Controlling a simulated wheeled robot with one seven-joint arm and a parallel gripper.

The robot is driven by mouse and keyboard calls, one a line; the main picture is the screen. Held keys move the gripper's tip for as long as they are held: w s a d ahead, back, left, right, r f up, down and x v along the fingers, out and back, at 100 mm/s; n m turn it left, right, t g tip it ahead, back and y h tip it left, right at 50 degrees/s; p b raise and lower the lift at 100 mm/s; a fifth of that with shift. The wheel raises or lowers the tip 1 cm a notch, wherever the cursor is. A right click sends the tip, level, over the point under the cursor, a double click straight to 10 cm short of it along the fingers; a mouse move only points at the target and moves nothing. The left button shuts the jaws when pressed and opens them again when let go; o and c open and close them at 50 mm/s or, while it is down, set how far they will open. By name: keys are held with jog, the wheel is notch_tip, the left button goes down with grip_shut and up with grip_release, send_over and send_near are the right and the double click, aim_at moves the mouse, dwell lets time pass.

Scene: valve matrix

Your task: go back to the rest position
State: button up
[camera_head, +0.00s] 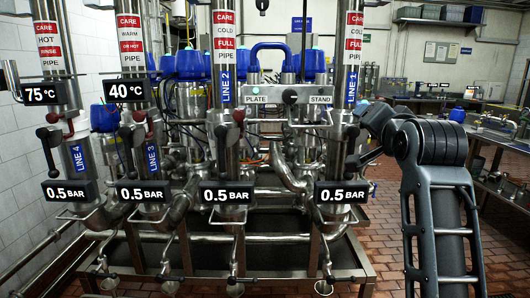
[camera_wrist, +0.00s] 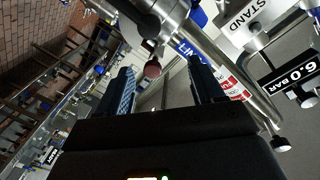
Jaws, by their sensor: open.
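My gripper (camera_wrist: 162,84) is open in the wrist view, its two blue-black fingers apart with nothing held between them. A dark red ball knob (camera_wrist: 152,69) on a valve lever shows beyond the gap between the fingers. I cannot tell the exact distance to it. In the head view my arm rises at the right and bends left behind the LINE 1 pipe (camera_head: 350,85). My gripper itself cannot be made out there.
Steel pipes with 0.5 BAR signs (camera_head: 342,193) fill the left and middle. A STAND sign (camera_wrist: 252,18) and a 6.0 BAR sign (camera_wrist: 290,82) are close on the right in the wrist view. Workbenches (camera_head: 500,140) line the right. Brick-tiled floor (camera_head: 385,210) is open beside the rack.

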jog(key=s+f+n, duration=0.1)
jog(key=s+f, duration=0.4)
jog(key=f, duration=0.4)
jog(key=s+f+n, duration=0.2)
jog(key=s+f, duration=0.3)
jog(key=f, duration=0.5)
jog(key=s+f+n+g, duration=0.1)
jog(key=s+f, duration=0.5)
jog(key=s, duration=0.2)
jog(key=s+f+n, duration=0.1)
jog(key=s+f, duration=0.4)
jog(key=s, duration=0.3)
jog(key=s+f+n+y, duration=0.1)
jog(key=s+f, duration=0.1)
jog(key=s, duration=0.6)
jog(key=s+f+n, duration=0.1)
jog(key=s+f, duration=0.1)
jog(key=s, duration=0.6)
jog(key=s+r+n, duration=0.1)
jog(key=s+r, duration=0.1)
jog(key=s, duration=0.6)
jog(key=s+a+r+n+g, duration=0.1)
jog(key=s+r, duration=0.2)
jog(key=s, duration=0.5)
jog(key=shift+s+r, duration=0.15)
jog(key=shift+r, duration=0.1)
jog(key=shift+a, duration=0.1)
jog(key=shift+c, duration=0.2)
